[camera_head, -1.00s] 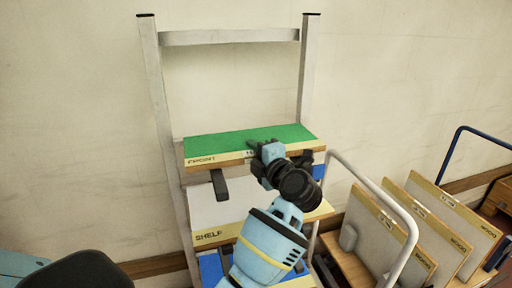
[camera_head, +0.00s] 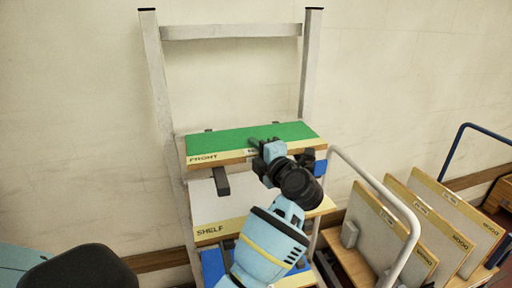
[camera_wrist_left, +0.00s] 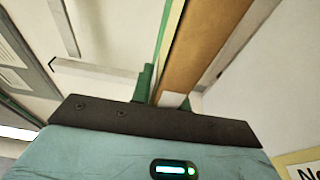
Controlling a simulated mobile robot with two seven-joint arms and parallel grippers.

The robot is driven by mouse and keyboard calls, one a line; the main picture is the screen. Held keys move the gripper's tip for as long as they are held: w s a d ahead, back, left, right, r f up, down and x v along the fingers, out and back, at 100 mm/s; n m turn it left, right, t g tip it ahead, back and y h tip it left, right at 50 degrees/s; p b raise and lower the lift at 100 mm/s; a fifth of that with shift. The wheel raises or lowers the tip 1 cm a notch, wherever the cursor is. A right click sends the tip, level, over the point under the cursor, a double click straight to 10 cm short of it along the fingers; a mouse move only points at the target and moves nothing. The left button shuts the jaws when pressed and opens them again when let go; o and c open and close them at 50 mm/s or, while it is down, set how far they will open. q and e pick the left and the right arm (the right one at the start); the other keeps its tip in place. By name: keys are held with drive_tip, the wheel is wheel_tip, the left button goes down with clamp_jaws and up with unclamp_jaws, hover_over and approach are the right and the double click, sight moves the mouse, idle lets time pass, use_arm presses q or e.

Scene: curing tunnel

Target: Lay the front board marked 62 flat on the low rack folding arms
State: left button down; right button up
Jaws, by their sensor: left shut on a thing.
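The front board (camera_head: 235,141) has a green top and a pale yellow front edge reading FRONT. It lies about level across the rack. The number at the right of its edge is mostly hidden by my left gripper (camera_head: 262,147), which is shut on the front edge right of centre. In the left wrist view the board (camera_wrist_left: 205,40) shows edge-on between the fingers (camera_wrist_left: 160,92). A dark folding arm (camera_head: 221,182) of the rack (camera_head: 158,80) shows under the board at left; dark tips show behind it. Whether the board rests fully on the arms I cannot tell. My right gripper is not in view.
A pale board marked SHELF (camera_head: 211,230) lies lower on the rack, with blue parts (camera_head: 212,264) below. At right, several upright boards marked DOOR (camera_head: 440,215) stand on a trolley with a white rail (camera_head: 385,190). The wall above the front board is clear.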

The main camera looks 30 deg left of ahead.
use_arm(q)
drive_tip(key=shift+f, duration=0.1)
drive_tip(key=c, duration=1.3)
unclamp_jaws()
drive_tip(key=shift+f, duration=0.1)
drive_tip(key=shift+d, duration=0.1)
